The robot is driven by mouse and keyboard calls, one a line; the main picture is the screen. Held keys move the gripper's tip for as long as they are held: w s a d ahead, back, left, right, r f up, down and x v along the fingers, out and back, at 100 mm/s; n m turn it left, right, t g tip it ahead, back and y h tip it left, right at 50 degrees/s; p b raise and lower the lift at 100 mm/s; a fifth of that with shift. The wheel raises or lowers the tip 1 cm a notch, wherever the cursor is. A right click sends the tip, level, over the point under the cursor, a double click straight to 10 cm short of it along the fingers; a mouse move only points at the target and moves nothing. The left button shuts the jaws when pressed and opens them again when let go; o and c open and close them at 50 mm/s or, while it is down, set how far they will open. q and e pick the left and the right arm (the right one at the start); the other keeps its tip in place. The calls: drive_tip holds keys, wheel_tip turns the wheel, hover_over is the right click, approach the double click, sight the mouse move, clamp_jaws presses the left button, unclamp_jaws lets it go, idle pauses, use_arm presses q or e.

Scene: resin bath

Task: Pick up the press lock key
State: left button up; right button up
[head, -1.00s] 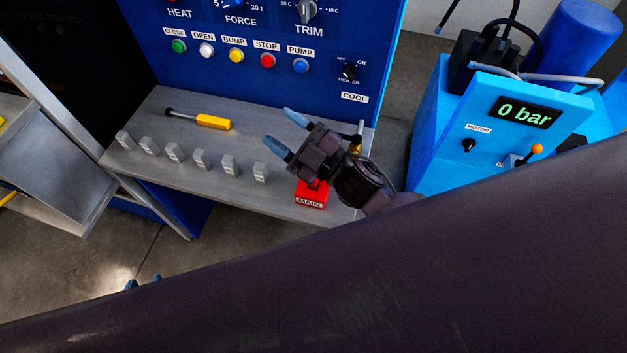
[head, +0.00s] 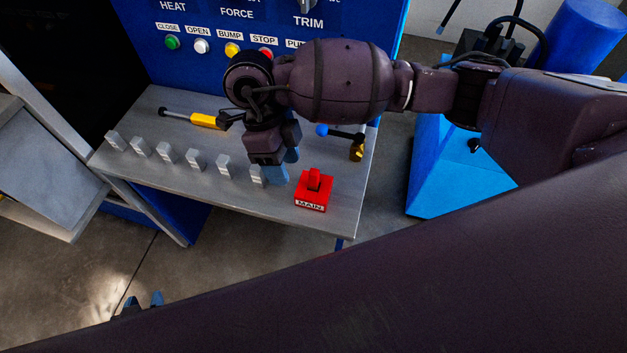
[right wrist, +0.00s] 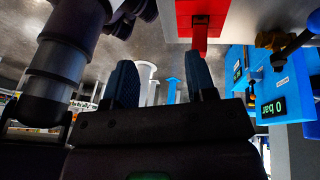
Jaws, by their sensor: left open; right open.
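I cannot pick out the press lock key for certain. A small brass-coloured piece (head: 357,152), which may be the key or its lock, is at the right end of the grey shelf (head: 335,215), by a dark bar with a blue ball (head: 322,130). My right gripper (head: 281,178) is open and empty, pointing down over the shelf between the last grey block and the red MAIN switch. Its two blue-grey fingers stand apart in the right wrist view (right wrist: 163,85). My left gripper (head: 144,300) is open at the lower left, low and away from the shelf, mostly hidden by my arm.
The red MAIN switch (head: 312,195) stands close right of my right gripper. Several grey blocks (head: 167,155) line the shelf's front. A yellow-handled tool (head: 205,120) lies behind them. The blue pressure unit (head: 435,190) is at the right; its 0 bar display shows in the right wrist view (right wrist: 271,107).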

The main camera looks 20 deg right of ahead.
sight(312, 171)
drive_tip(key=d+f+h, duration=0.1)
drive_tip(key=d+f, duration=0.1)
drive_tip(key=w+d+f+t+h, duration=0.1)
drive_tip(key=d+f, duration=0.1)
drive_tip(key=shift+w+d, duration=0.2)
drive_tip(key=x, duration=0.4)
drive_tip(key=shift+s+d, duration=0.25)
drive_tip(key=shift+d, duration=0.1)
drive_tip(key=shift+d+f, duration=0.1)
drive_tip(key=shift+f, duration=0.35)
drive_tip(key=shift+c, duration=0.5)
clamp_jaws()
